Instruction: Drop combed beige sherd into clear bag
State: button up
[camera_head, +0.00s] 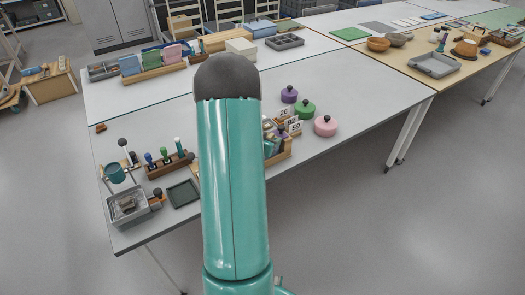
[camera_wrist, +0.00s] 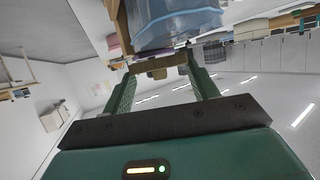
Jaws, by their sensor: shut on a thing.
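In the wrist view, my gripper (camera_wrist: 160,70) is shut on the combed beige sherd (camera_wrist: 157,68), a small tan-brown piece held between the fingertips. The combing is too small to make out. A clear bluish bag (camera_wrist: 175,28) shows just beyond the fingertips at the top of the wrist view. The sherd looks close to the bag, but I cannot tell whether they touch.
In the head view, a wooden rack (camera_head: 282,153) with number cards stands right of my arm on the grey table (camera_head: 365,95). A stamp rack (camera_head: 170,164) and metal box (camera_head: 128,205) are at left. The table's right part is clear.

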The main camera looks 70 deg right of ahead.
jog(key=shift+s+f, duration=0.25)
jog(key=shift+f, duration=0.15)
jog(key=shift+w+f, duration=0.1)
jog(key=shift+f, duration=0.15)
jog(key=o, duration=1)
jog(key=shift+w, duration=0.1)
jog(key=shift+o, duration=0.2)
jog(key=v, duration=1.3)
jog(key=shift+a, duration=0.3)
jog(key=shift+w+r, duration=0.1)
jog(key=shift+r, duration=0.05)
